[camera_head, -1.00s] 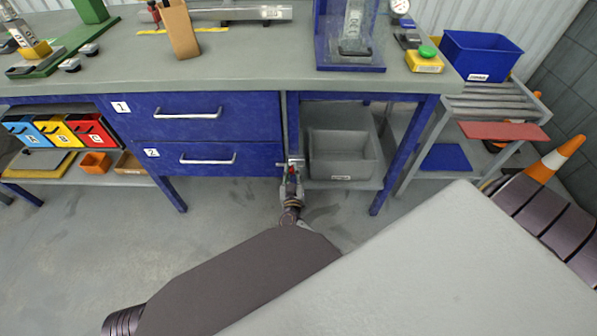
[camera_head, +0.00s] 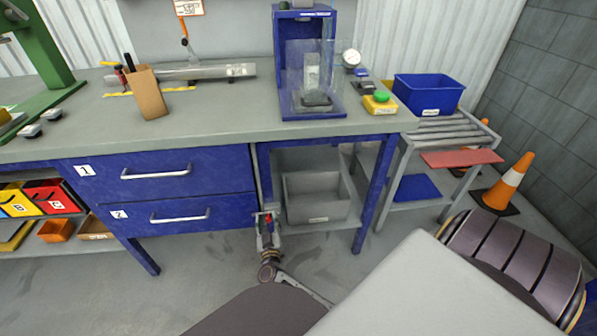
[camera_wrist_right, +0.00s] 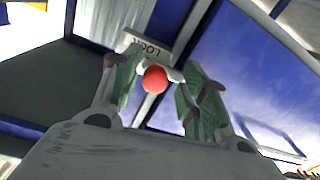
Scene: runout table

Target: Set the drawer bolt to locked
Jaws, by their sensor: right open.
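The drawer unit has two blue drawers, drawer 1 (camera_head: 225,161) above drawer 2 (camera_head: 228,203), both flush in the frame. The bolt's red ball knob (camera_wrist_right: 154,79) shows in the right wrist view, in front of a pale plate (camera_wrist_right: 147,46) with upside-down lettering that seems to read LOCK. My right gripper (camera_head: 267,228) is at the post right of drawer 2. It is open, with its green-padded fingers on either side of the knob; I cannot tell whether they touch it. The bolt's rod is mostly hidden. My left gripper is out of view.
A grey bin (camera_head: 318,196) sits on the shelf right of the bolt. A table leg (camera_head: 372,195) and a roller stand (camera_head: 447,131) are farther right, with a traffic cone (camera_head: 508,183) beyond. The floor below the drawers is clear.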

